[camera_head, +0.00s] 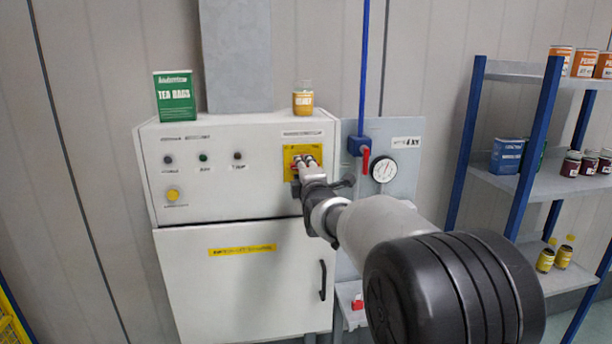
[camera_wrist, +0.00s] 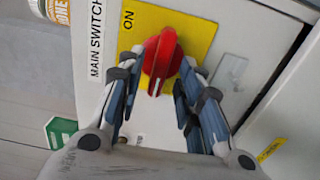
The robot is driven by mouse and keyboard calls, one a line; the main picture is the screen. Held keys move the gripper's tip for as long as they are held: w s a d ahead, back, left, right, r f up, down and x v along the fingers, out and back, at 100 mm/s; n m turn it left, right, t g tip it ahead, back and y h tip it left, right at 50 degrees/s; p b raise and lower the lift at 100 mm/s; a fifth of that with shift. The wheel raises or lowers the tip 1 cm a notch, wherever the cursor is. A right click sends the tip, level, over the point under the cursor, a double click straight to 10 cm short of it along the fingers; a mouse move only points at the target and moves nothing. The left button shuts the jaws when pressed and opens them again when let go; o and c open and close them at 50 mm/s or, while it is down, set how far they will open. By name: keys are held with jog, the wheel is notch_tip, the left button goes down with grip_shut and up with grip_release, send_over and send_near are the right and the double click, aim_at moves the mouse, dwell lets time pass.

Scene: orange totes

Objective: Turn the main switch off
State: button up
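The main switch is a red rotary knob (camera_wrist: 160,55) on a yellow plate (camera_wrist: 203,29), seen close up in the wrist view. The word ON and a MAIN SWITCH label stand to its left there. The knob's long grip runs nearly up and down in that view, slightly tilted. My gripper (camera_wrist: 158,82) is open, with its fingertips on either side of the knob's lower part and a gap visible on at least the right. In the head view my gripper (camera_head: 307,161) reaches the yellow plate (camera_head: 290,152) on the white cabinet (camera_head: 230,190) and hides most of the knob.
Right of the switch are a red-handled valve (camera_head: 365,160) and a gauge (camera_head: 383,168). A blue-framed shelf (camera_head: 540,140) with goods stands further right. The cabinet door has a black handle (camera_head: 323,281).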

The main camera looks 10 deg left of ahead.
jog(key=v, duration=1.1)
jog(key=shift+s, duration=0.35)
jog(key=shift+d+r, duration=0.1)
jog(key=s+d+f+m+g+h, duration=0.2)
jog(key=s+d+f+m+g, duration=0.1)
jog(key=s+d+m, duration=0.5)
jog(key=s+d+f+m+g+h, duration=0.1)
jog(key=s+d+f+m+g, duration=0.3)
jog(key=s, duration=0.6)
jog(key=s+d+f+m+g, duration=0.2)
jog(key=s+f+m, duration=0.1)
jog(key=s, duration=0.5)
jog(key=s+d+f+m+g+h, duration=0.1)
jog(key=s+d+f+m+g, duration=0.1)
jog(key=s, duration=0.6)
jog(key=s+d+f+m+g+h, duration=0.1)
jog(key=s+d+f+m, duration=0.2)
jog(key=s, duration=0.5)
jog(key=shift+d+f+m+g, duration=0.4)
jog(key=shift+f+m, duration=0.1)
jog(key=shift+m, duration=0.2)
jog(key=shift+c, duration=0.3)
